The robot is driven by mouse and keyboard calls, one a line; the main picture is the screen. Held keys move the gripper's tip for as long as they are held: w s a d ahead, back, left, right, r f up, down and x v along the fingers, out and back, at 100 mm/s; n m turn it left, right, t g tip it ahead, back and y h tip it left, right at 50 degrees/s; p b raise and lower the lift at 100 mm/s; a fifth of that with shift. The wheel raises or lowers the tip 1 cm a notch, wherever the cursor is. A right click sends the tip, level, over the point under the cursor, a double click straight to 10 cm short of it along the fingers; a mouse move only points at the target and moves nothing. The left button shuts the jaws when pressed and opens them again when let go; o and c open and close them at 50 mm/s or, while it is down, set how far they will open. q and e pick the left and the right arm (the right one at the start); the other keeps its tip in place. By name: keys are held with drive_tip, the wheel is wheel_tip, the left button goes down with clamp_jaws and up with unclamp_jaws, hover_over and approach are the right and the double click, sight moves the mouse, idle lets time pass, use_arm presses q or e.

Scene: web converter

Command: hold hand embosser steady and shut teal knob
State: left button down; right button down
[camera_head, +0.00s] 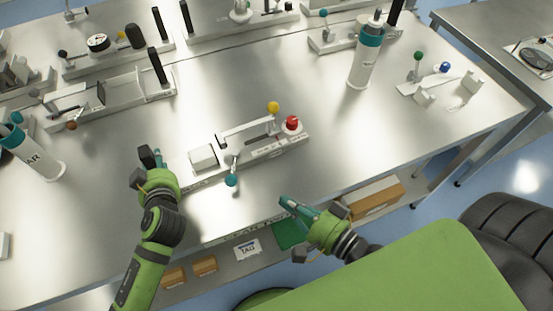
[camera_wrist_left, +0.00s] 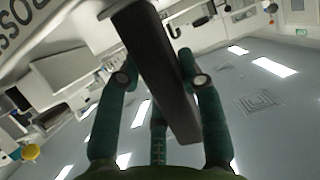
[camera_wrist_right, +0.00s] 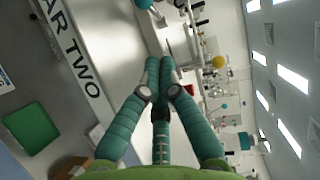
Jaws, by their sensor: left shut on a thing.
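The hand embosser (camera_head: 262,152) is a pale bench device with a label strip, a yellow knob (camera_head: 273,107), a red button (camera_head: 292,122) and a dark handle at its left end. The teal knob (camera_head: 231,181) hangs on a short lever at its front side; it also shows at the top edge of the right wrist view (camera_wrist_right: 143,4). My left gripper (camera_head: 152,158) is shut on the dark handle (camera_wrist_left: 155,70), which stands between its fingers in the left wrist view. My right gripper (camera_head: 286,202) is empty near the table's front edge, right of the teal knob and apart from it, fingertips together.
Similar devices (camera_head: 110,97) stand at the back left. A teal-topped bottle (camera_head: 365,55) stands at the back right, another (camera_head: 32,152) at the left. A small plate with green and blue knobs (camera_head: 440,82) lies at the right. The metal table right of the embosser is clear.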

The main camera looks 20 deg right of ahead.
use_arm(q)
drive_tip(key=shift+s+d+f, duration=0.1)
drive_tip(key=shift+s+f, duration=0.15)
drive_tip(key=shift+f, duration=0.35)
use_arm(e)
drive_tip(key=shift+s+d+r, duration=0.15)
drive_tip(key=shift+s+d, duration=0.05)
drive_tip(key=shift+s, duration=0.35)
use_arm(q)
drive_tip(key=shift+w+r, duration=0.15)
drive_tip(key=shift+r, duration=0.15)
use_arm(e)
drive_tip(key=shift+w+r, duration=0.15)
use_arm(q)
drive_tip(key=c, duration=1)
unclamp_jaws()
drive_tip(key=shift+o, duration=1.4)
drive_tip(key=shift+w+r, duration=0.1)
drive_tip(key=shift+r, duration=0.1)
drive_tip(key=shift+p, duration=0.3)
drive_tip(key=shift+r, duration=0.1)
drive_tip(key=v, duration=1.2)
